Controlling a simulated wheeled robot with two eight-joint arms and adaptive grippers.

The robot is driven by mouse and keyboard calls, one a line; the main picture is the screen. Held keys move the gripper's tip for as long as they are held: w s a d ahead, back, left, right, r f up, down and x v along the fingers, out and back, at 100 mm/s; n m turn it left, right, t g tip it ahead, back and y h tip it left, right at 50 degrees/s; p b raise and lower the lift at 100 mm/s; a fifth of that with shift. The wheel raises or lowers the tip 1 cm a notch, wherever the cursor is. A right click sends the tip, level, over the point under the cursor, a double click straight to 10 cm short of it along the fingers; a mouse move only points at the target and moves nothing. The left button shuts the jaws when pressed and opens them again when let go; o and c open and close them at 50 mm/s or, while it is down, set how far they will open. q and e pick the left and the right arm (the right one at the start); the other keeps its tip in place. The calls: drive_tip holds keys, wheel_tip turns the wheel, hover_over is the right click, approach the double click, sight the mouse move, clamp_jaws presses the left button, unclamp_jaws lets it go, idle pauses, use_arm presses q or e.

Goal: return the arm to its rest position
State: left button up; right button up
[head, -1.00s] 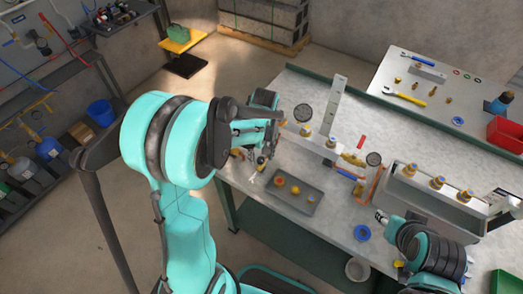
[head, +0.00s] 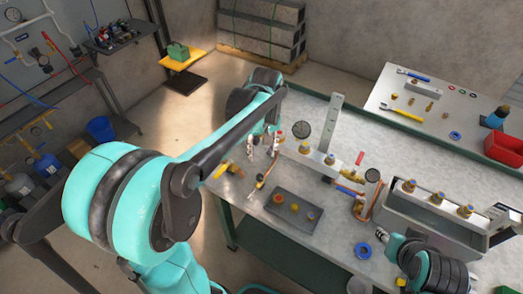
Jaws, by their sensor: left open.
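My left arm comes in from the left, its elbow low in the head view and its forearm stretched toward the far left edge of the workbench (head: 330,215). My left gripper (head: 262,145) is at the end of it, pointing down, open and apparently empty, above the bench's left end. My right gripper (head: 383,230) is at the lower right, small and partly hidden by its own dark and teal arm; its jaws are not clear.
A dark tray (head: 272,214) holds small coloured parts. A grey tank (head: 440,228) with brass fittings stands right of it. An upright perforated plate (head: 333,122) rises behind. A blue ring (head: 362,251) lies in front. A second table (head: 400,112) stands at back right.

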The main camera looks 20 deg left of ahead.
use_arm(q)
drive_tip(key=s+d+m+t+b, duration=0.1)
drive_tip(key=s+d+m+t, duration=0.1)
drive_tip(key=s, duration=0.4)
drive_tip(key=s+d+m+t, duration=0.3)
drive_tip(key=s+m+t, duration=0.2)
drive_tip(key=s+m, duration=0.1)
drive_tip(key=shift+s+f+m+b, duration=0.3)
drive_tip(key=shift+s+f+b, duration=0.05)
drive_tip(key=shift+f, duration=0.05)
idle(6.4)
